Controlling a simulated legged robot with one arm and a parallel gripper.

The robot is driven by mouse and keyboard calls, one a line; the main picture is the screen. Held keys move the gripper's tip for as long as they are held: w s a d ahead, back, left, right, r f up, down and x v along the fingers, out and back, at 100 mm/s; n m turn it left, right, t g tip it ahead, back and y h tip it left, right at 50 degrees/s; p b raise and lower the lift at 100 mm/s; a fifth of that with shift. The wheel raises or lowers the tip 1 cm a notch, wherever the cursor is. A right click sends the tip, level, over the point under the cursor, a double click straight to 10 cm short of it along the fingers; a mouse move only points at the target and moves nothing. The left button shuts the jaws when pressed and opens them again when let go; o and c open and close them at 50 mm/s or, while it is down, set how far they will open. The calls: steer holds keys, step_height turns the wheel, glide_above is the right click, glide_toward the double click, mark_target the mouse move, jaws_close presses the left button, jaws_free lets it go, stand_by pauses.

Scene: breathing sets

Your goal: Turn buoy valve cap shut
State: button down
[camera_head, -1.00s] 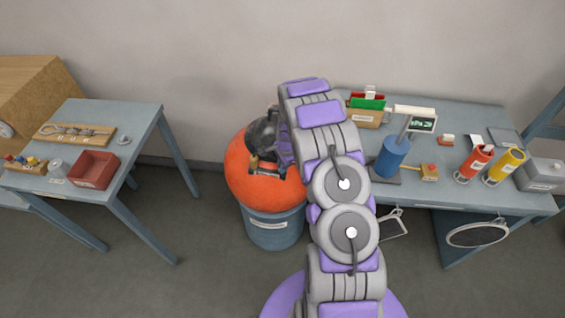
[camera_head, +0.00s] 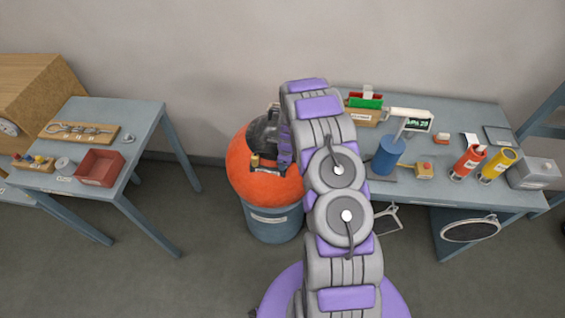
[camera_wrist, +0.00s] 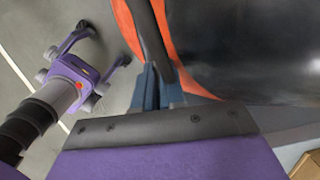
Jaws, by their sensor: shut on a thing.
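The orange buoy (camera_head: 245,178) sits on a blue-grey labelled drum (camera_head: 270,225), with a dark grey top piece (camera_head: 264,134). A small brass-coloured part (camera_head: 255,160) shows at the front of that top, left of my arm; I cannot tell whether it is the valve cap. My gripper (camera_wrist: 160,88) is at the right side of the buoy's top, mostly hidden behind my arm in the head view. In the wrist view its blue-grey jaws are shut on a dark bar (camera_wrist: 148,35) beside the orange surface.
The right bench holds a blue cylinder (camera_head: 390,155), a red cylinder (camera_head: 468,163) and a yellow cylinder (camera_head: 497,165). The left table holds a red tray (camera_head: 100,168) and a wooden board (camera_head: 80,132). Floor between the left table and drum is clear.

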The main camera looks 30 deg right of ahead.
stand_by(0.4)
steer(key=c, duration=1.5)
jaws_free()
step_height(320, 180, up, 17)
steer(key=s+d, duration=0.1)
steer(key=s, duration=0.1)
steer(key=shift+d, duration=0.25)
